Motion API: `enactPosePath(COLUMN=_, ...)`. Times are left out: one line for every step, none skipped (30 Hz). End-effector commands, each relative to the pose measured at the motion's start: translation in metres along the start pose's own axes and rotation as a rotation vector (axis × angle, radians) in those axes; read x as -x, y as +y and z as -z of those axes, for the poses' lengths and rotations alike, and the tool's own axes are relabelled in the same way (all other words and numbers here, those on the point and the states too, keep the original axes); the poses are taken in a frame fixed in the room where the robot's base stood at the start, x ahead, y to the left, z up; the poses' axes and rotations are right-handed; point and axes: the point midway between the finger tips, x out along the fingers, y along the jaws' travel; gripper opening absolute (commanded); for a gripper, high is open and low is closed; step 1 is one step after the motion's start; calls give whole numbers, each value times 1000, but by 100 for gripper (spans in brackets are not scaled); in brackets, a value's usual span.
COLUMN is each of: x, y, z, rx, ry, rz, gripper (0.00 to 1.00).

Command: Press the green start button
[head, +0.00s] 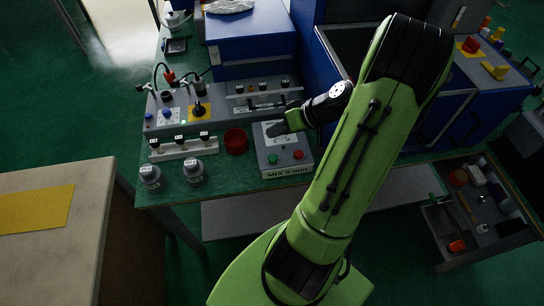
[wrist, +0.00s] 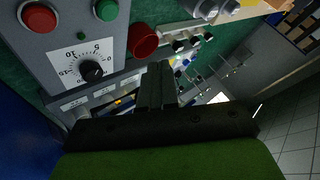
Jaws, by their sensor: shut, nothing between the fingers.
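The green start button (head: 273,158) is on the front part of a grey control box (head: 287,168) labelled "MIX 5 min", left of a red button (head: 299,155). In the wrist view the green button (wrist: 105,10) is at the top edge, partly cut off, with the red button (wrist: 39,18) to its left.
A red cup (head: 235,141) stands just left of the box. Two grey bottles (head: 193,171) are near the bench's front left. A panel with knobs and a yellow plate (head: 199,110) is behind the cup. A blue machine (head: 255,40) stands at the back.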

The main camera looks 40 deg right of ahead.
Motion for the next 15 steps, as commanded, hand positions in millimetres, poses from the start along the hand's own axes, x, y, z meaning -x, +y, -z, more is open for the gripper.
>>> enactPosePath(x=-6, y=4, z=-5, rx=-2, ry=0, rz=0, gripper=0)
enactPosePath(x=-9, y=6, z=-7, rx=-2, ry=-1, rz=0, gripper=0)
enactPosePath(x=-13, y=9, z=-10, rx=-2, ry=-1, rz=1, gripper=0)
enactPosePath(x=-16, y=11, z=-12, rx=-3, ry=-1, rz=1, gripper=0)
enactPosePath(x=-19, y=14, z=-14, rx=-3, ry=-1, rz=1, gripper=0)
enactPosePath(x=-24, y=17, z=-17, rx=-2, ry=-1, rz=1, gripper=0)
enactPosePath(x=-27, y=19, z=-20, rx=-2, ry=-1, rz=1, gripper=0)
enactPosePath(x=-30, y=22, z=-22, rx=-2, ry=0, rz=1, gripper=0)
enactPosePath(x=-34, y=25, z=-25, rx=-2, ry=0, rz=1, gripper=0)
enactPosePath(x=-38, y=27, z=-28, rx=-2, ry=0, rz=0, gripper=0)
enactPosePath(x=-41, y=30, z=-30, rx=-1, ry=-1, rz=0, gripper=0)
enactPosePath(x=-45, y=33, z=-33, rx=-1, ry=-1, rz=0, gripper=0)
enactPosePath(x=-48, y=35, z=-35, rx=-1, ry=-1, rz=0, gripper=0)
enactPosePath(x=-51, y=37, z=-38, rx=-1, ry=-1, rz=0, gripper=0)
enactPosePath(x=-54, y=39, z=-40, rx=-1, ry=-1, rz=0, gripper=0)
